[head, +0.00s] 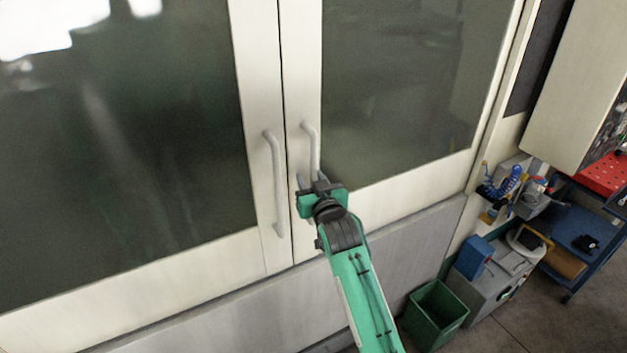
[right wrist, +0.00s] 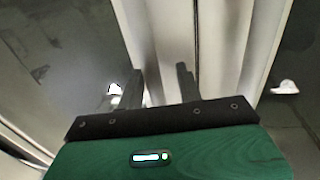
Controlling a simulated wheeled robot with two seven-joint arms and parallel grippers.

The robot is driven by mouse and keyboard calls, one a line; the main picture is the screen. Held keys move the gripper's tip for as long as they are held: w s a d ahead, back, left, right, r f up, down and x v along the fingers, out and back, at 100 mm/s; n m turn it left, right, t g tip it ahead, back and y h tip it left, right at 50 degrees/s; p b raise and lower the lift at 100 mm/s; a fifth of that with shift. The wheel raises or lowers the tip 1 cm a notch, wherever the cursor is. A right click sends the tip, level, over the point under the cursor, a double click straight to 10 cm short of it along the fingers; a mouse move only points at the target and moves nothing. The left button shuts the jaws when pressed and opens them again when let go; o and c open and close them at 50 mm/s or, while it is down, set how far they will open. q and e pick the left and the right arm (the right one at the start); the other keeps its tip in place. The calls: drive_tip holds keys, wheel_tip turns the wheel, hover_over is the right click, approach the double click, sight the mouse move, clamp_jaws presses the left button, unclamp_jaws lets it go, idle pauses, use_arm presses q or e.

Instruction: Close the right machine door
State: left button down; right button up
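The right machine door (head: 400,90) has a dark window in a pale frame. Its edge meets the left door (head: 120,150) at a thin dark seam, and the two look about flush. The right door's pale handle (head: 312,145) stands beside the seam. My right gripper (head: 311,181) is at the lower part of this handle, which it partly hides. In the right wrist view, its two dark fingers (right wrist: 163,80) stand apart, with pale door frame showing between them. Whether they touch the handle I cannot tell. My left gripper is not in view.
The left door's handle (head: 275,182) is close to the left of my right gripper. A green bin (head: 436,315), a grey machine (head: 495,275) and a blue cart (head: 585,235) stand at the lower right. Some grey floor shows there.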

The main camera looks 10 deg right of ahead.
drive_tip(key=s+d+b, duration=0.2)
drive_tip(key=s+b, duration=0.2)
drive_tip(key=s, duration=0.9)
drive_tip(key=shift+s+b, duration=0.35)
drive_tip(key=shift+b, duration=0.05)
